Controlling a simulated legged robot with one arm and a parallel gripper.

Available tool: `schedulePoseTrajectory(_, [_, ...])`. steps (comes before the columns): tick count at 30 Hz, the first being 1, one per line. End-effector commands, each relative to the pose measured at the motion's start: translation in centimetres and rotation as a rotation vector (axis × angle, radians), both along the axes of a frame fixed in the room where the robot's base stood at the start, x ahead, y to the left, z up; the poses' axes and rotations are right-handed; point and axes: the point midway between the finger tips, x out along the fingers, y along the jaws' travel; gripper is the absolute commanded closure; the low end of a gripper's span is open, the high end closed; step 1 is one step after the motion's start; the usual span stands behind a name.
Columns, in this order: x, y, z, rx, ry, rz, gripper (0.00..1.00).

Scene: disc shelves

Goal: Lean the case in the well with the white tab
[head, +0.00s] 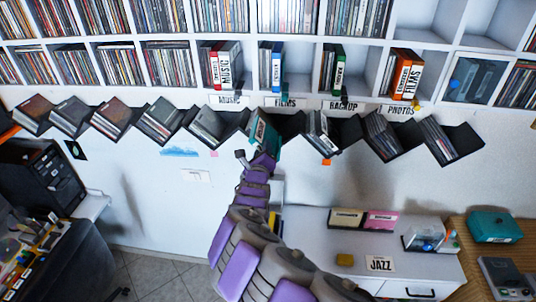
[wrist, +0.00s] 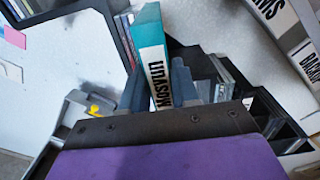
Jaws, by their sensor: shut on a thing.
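A teal case (head: 264,131) with a white lettered spine label is at one V-shaped well (head: 292,124) near the middle of the dark zigzag shelf. The wrist view shows the same case (wrist: 150,35) tilted, its label facing me. My gripper (wrist: 158,88) is shut on the lower part of the case, one finger on each side; in the head view my gripper (head: 262,153) is just below the shelf. I cannot tell whether the case touches the well floor. No white tab can be told for certain on the wells.
Neighbouring wells hold leaning cases, such as the grey ones (head: 207,122) to the left and several (head: 323,132) to the right. Labelled cubbies with cases (head: 277,68) stand above. A white cabinet (head: 350,245) stands below right, with a JAZZ card (head: 380,264).

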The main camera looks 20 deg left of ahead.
Motion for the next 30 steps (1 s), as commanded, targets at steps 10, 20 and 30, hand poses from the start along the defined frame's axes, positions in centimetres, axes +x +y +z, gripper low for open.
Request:
schedulePoseTrajectory(10, [3.0,-0.5,0.2,0.011,-0.002,0.003,1.0])
schedulePoseTrajectory(20, [5.3,0.5,0.0,0.006,-0.004,0.001,1.0])
schedulePoseTrajectory(30, [5.8,0.5,0.2,0.004,-0.007,0.002,1.0])
